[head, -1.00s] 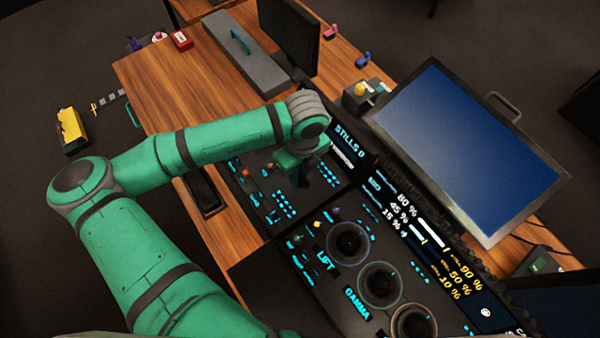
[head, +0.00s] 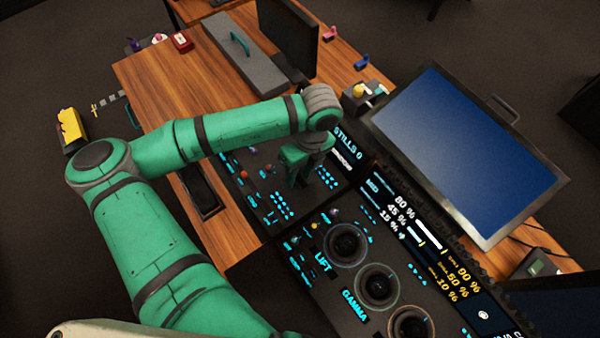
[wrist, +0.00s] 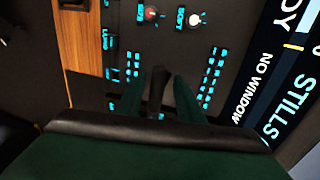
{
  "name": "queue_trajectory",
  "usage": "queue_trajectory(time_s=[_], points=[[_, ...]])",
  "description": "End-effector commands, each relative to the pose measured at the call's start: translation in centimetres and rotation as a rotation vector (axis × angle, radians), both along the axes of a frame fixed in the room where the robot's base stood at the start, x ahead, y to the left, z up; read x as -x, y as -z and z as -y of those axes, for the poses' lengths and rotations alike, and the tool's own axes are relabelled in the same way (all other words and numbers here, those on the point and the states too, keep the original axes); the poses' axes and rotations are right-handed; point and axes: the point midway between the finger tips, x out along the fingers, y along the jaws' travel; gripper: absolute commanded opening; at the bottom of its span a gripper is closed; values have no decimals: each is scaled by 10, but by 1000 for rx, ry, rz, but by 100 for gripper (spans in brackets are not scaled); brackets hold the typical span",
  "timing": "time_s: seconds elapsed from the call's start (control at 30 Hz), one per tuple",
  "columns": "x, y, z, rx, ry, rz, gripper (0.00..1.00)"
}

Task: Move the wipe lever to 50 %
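The wipe lever, a dark upright handle (wrist: 157,88), stands on the black panel in the wrist view. My gripper (wrist: 163,85) is over it, with one green finger on each side of the handle. The fingers are apart, and a gap shows on the right side of the handle; contact on the left is unclear. In the head view my gripper (head: 297,178) is low over the panel's upper left section, and I cannot make out the lever there. No percent reading for the lever is legible.
Red (wrist: 150,13) and white (wrist: 193,19) knobs stand beyond the lever, among lit cyan buttons. A display strip (head: 345,150) runs along the panel's right side. Several trackball rings (head: 347,245) lie nearer in the head view. A large monitor (head: 465,150) stands at the right.

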Motion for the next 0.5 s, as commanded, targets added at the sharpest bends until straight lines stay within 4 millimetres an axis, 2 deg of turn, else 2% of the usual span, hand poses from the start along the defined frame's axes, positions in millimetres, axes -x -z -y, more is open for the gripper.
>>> queue_trajectory(time_s=[0.13, 0.23, 0.5], points=[[-1, -4, 1, 2, 1, 2, 34], [-3, -14, 3, 2, 1, 4, 34], [-9, -62, 10, 0, 1, 3, 34]])
